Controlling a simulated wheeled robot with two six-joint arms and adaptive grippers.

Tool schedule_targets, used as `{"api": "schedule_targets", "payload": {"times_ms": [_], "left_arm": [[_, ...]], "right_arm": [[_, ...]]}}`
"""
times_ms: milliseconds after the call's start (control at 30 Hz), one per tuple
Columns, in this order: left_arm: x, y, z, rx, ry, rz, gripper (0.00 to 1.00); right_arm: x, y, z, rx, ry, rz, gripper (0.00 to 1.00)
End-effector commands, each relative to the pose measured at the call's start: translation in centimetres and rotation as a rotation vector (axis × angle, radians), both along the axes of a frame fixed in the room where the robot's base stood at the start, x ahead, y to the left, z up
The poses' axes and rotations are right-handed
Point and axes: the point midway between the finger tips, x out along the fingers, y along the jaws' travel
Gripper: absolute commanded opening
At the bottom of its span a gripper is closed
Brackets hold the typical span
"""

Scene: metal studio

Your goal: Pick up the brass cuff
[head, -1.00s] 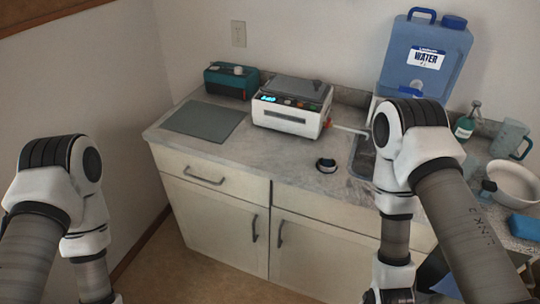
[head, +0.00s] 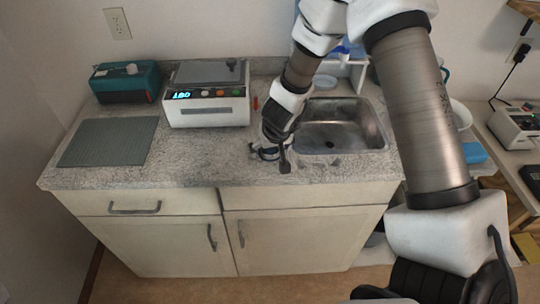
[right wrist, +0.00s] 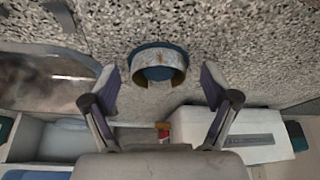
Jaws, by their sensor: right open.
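The brass cuff (right wrist: 157,57) is a short, worn ring with a pale, brown-marked band, a dark blue edge and a blue round middle. It sits on the speckled countertop (head: 205,160), in front of and between my right gripper's fingers in the right wrist view. My right gripper (right wrist: 161,84) is open, one finger to each side of the cuff, with nothing held. In the head view the right gripper (head: 271,155) is low over the counter just left of the sink and largely hides the cuff. My left gripper is out of view.
A metal sink (head: 342,125) lies right of the gripper. A white device with a lit display (head: 208,112) stands behind left, beside a teal box (head: 125,84). A grey mat (head: 108,142) lies at left. The counter between mat and gripper is clear.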

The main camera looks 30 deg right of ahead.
Motion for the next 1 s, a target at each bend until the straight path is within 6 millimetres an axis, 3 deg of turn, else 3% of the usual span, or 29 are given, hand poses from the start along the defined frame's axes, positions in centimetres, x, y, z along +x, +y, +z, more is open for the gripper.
{"api": "schedule_targets", "payload": {"times_ms": [167,267,333,367,767,1000], "left_arm": [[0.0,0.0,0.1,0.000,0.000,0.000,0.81],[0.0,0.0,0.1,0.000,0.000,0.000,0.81],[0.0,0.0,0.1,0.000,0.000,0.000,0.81],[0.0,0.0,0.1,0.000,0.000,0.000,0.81],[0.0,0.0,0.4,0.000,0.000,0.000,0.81],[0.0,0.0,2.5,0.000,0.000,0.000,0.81]], "right_arm": [[0.1,0.0,0.0,0.000,0.000,0.000,0.86],[0.0,0.0,0.0,0.000,0.000,0.000,0.58],[0.0,0.0,0.0,0.000,0.000,0.000,0.33],[0.0,0.0,0.0,-0.001,0.000,0.000,0.30],[0.1,0.0,0.3,-0.001,-0.001,0.000,0.30],[0.1,0.0,3.2,-0.001,-0.001,-0.001,0.30]]}}
